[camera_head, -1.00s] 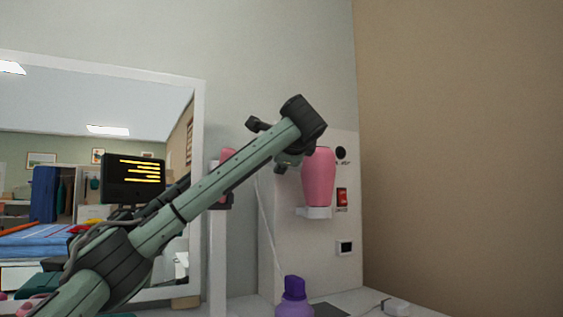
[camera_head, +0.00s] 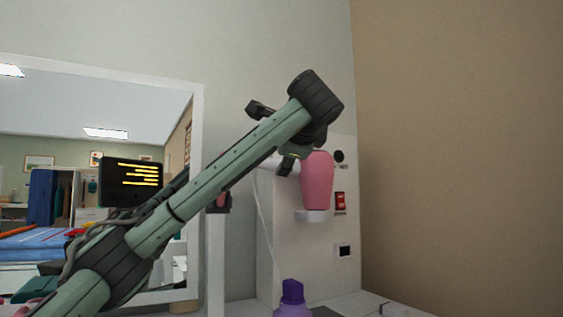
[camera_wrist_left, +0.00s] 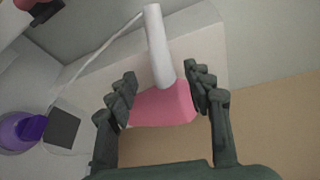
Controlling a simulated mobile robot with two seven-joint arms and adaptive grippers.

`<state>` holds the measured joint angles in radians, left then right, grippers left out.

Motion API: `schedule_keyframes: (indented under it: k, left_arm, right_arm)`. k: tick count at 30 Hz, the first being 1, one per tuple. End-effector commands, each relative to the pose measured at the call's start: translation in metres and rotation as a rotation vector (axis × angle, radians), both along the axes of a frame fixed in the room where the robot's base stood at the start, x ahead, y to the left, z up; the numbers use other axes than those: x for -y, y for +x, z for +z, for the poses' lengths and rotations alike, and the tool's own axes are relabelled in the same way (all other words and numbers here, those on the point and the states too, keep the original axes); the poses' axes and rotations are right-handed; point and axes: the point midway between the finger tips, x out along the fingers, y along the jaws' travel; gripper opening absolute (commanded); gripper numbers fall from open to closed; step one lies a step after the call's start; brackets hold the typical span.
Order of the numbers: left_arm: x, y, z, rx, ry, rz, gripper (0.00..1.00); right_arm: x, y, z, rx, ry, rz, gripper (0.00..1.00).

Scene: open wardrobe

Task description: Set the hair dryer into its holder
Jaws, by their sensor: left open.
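The hair dryer has a pink body (camera_head: 317,180) and a white tube-like part (camera_head: 264,163) pointing left. Its lower end meets a small white holder (camera_head: 311,216) on the pale wall panel, and it stands roughly upright there. How deeply it sits is hard to tell. My left gripper (camera_head: 275,135) is open at the dryer's upper end, partly hiding it. In the left wrist view the open fingers (camera_wrist_left: 161,93) flank the pink body (camera_wrist_left: 163,104), with the white tube (camera_wrist_left: 157,48) beyond; gaps suggest no grip. My right gripper is not in view.
A purple bottle (camera_head: 292,299) stands on the counter below. The panel carries a red switch (camera_head: 340,202) and a small dark-faced socket (camera_head: 344,251). A mirror (camera_head: 80,110) is at left, a bare brown wall (camera_head: 460,150) at right.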

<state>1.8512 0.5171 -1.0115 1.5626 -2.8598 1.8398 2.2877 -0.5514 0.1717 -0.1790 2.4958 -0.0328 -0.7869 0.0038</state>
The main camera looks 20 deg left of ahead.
Motion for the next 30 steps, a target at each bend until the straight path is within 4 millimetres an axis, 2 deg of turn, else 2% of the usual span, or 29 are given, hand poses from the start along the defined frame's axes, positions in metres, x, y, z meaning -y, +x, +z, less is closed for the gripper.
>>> schedule_keyframes:
  k: [3,9,30]
  left_arm:
    - [0.012,-0.018,0.004,0.004,0.001,-0.003,0.51]
    - [0.021,-0.033,0.006,0.001,0.0,0.0,0.51]
    - [0.022,-0.035,0.007,0.001,0.0,0.001,0.51]
  right_arm:
    - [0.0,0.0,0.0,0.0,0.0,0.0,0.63]
    - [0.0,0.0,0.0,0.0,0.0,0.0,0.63]
    - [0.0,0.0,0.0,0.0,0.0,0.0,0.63]
